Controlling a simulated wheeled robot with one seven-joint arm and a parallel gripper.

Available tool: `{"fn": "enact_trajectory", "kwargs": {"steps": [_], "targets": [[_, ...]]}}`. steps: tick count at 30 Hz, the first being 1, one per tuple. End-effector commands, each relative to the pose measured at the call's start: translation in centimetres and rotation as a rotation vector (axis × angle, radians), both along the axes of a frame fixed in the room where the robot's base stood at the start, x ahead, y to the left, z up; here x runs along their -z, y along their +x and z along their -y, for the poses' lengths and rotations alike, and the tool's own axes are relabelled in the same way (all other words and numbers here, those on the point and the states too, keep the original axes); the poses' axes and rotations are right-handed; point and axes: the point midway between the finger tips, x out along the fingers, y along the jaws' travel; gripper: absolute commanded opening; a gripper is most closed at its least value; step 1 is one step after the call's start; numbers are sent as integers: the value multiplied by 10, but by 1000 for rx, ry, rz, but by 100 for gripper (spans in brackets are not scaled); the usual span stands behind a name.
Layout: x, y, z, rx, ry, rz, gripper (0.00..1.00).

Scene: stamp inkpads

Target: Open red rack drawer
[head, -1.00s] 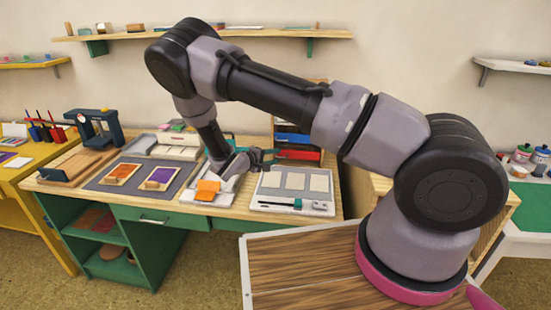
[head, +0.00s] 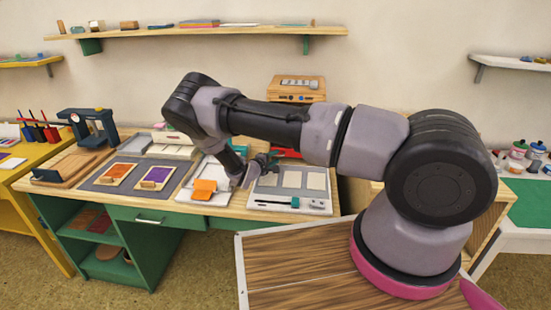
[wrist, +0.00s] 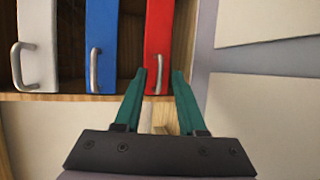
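The red rack drawer (wrist: 160,40) has a metal bar handle (wrist: 158,74) in the wrist view. Its front looks closed, level with the blue drawer (wrist: 101,40) and the white drawer (wrist: 37,45). My gripper (wrist: 159,72) is open, with one teal finger on each side of the red drawer's handle in the picture. I see a gap on both sides of the handle; I cannot tell how deep it sits between the fingertips. In the head view my gripper (head: 262,167) is in front of the red drawer (head: 287,153), and my arm hides most of the rack.
The wooden rack (head: 297,90) stands at the back of the desk (head: 230,206). A grey tray with pale pads (head: 262,199) lies in front of it. An orange item (head: 205,187) and two inkpads (head: 156,178) lie to the left.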

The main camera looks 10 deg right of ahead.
Motion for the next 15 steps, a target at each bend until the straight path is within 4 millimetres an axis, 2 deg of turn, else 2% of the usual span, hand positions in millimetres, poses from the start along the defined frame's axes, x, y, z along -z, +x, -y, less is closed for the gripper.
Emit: {"fn": "enact_trajectory", "kwargs": {"steps": [11,12,14,15], "targets": [[1,5,4,-1,0,0,40],[1,5,4,-1,0,0,24],[1,5,4,-1,0,0,2],[1,5,4,-1,0,0,0]]}}
